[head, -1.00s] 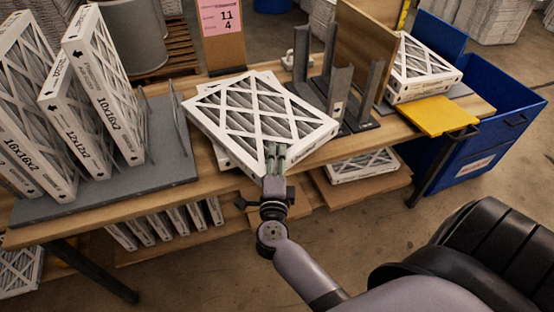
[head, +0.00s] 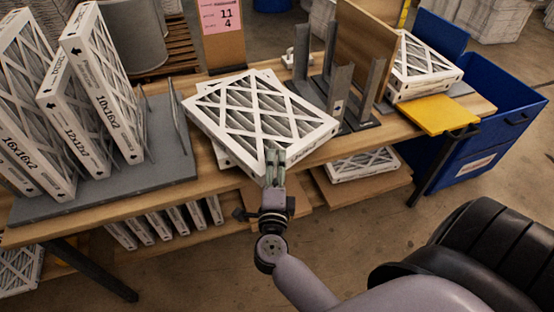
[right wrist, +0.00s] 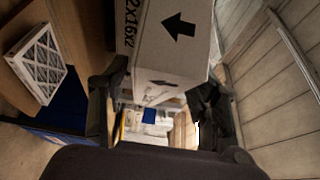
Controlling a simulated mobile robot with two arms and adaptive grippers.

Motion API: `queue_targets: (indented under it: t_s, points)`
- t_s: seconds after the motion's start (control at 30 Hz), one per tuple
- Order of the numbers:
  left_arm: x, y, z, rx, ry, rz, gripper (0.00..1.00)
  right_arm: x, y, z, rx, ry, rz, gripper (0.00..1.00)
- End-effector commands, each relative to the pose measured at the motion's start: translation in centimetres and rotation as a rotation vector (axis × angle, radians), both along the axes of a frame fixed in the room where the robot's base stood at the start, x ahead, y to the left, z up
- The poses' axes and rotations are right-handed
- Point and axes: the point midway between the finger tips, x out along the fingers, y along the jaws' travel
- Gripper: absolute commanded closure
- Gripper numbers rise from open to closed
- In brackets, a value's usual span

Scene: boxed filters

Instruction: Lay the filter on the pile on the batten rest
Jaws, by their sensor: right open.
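A white-framed pleated filter (head: 262,112) lies flat and turned askew on top of at least one other filter (head: 217,152) in the middle of the bench. The supports under this pile are hidden, so I cannot see the batten rest itself. My right gripper (head: 275,158) is open at the near edge of the top filter. In the right wrist view, the printed edge of a filter (right wrist: 180,32) with a black arrow shows ahead, above and between the spread fingers (right wrist: 158,108). I cannot tell whether a finger still touches it. My left gripper is not in view.
Several filters (head: 105,90) stand upright in a grey rack (head: 170,168) at left. Dark metal uprights (head: 340,92) and a wooden board (head: 364,45) stand right of the pile. Another filter stack (head: 425,65), a yellow plate (head: 438,115) and a blue bin (head: 500,130) are farther right.

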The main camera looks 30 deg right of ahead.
Motion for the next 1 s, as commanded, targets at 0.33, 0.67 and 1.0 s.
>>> queue_targets:
  t_s: [0.33, 0.67, 1.0]
  points:
    - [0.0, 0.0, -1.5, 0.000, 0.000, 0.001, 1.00, -5.7, 4.2, -0.3, 0.002, 0.002, 0.002, 0.43]
    - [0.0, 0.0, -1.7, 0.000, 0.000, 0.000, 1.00, -7.0, 5.1, 0.0, 0.000, 0.000, 0.001, 0.43]
    - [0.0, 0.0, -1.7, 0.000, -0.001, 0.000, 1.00, -4.7, 9.4, -6.6, -0.274, 0.144, 0.227, 0.43]
